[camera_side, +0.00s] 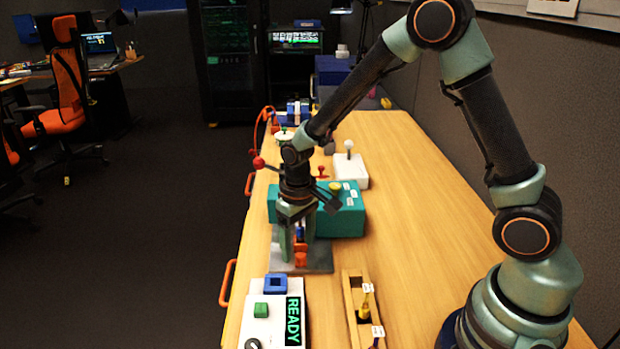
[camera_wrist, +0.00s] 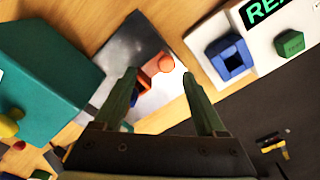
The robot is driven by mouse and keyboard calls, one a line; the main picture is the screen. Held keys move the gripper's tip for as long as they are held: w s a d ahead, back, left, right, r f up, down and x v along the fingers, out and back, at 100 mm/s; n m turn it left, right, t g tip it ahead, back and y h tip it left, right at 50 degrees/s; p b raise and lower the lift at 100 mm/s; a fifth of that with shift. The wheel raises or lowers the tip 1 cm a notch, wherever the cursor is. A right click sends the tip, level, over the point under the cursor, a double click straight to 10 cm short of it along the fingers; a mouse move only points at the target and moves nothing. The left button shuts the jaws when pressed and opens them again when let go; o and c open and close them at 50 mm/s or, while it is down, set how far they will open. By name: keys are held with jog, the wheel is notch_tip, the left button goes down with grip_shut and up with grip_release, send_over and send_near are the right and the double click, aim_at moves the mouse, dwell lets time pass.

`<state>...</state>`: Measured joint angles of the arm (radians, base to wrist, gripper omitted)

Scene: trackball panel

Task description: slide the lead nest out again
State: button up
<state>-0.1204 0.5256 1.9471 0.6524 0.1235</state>
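My gripper (camera_wrist: 159,76) is open, pointing down over a grey metal plate (camera_wrist: 118,48) in the wrist view. An orange round-topped piece (camera_wrist: 160,63) stands on the plate between the fingertips in that picture, with a smaller orange and blue part beside it, partly hidden. I see no finger clearly touching these parts. In the side view, my gripper (camera_side: 292,250) is low over the same plate (camera_side: 318,262), and the orange piece (camera_side: 300,259) shows near the fingers. No label tells which part is the lead nest.
A teal box (camera_side: 345,215) stands just behind the plate. In front are a white panel with a READY display (camera_side: 293,320), a blue square socket (camera_side: 276,284) and a green button (camera_side: 261,310). A wooden tray (camera_side: 349,300) lies to the right. Bare table extends along the right.

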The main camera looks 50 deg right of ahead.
jog(key=s+a, duration=0.1)
jog(key=s, duration=0.1)
jog(key=s+a+f, duration=0.1)
jog(key=s+a, duration=0.1)
jog(key=shift+a, duration=0.1)
jog(key=w+d, duration=0.3)
jog(key=w+d+r, duration=0.1)
jog(key=w+d, duration=0.1)
jog(key=shift+w+d, duration=0.15)
jog(key=shift+d, duration=0.1)
jog(key=w+d+r+t, duration=0.1)
jog(key=w+r, duration=0.1)
jog(key=r, duration=1.1)
jog(key=w+d+r+m+t, duration=0.1)
jog(key=w+r+t, duration=0.1)
jog(key=r, duration=1.1)
jog(key=shift+d+r+t, duration=0.3)
jog(key=shift+r, duration=0.1)
jog(key=n+g, duration=0.1)
jog(key=g, duration=0.3)
send_over(300, 243)
jog(key=s, duration=0.1)
notch_tip(300, 243, down, 16)
jog(key=f, duration=0.7)
jog(key=a+f, duration=0.1)
jog(key=f, duration=0.3)
jog(key=shift+f, duration=0.25)
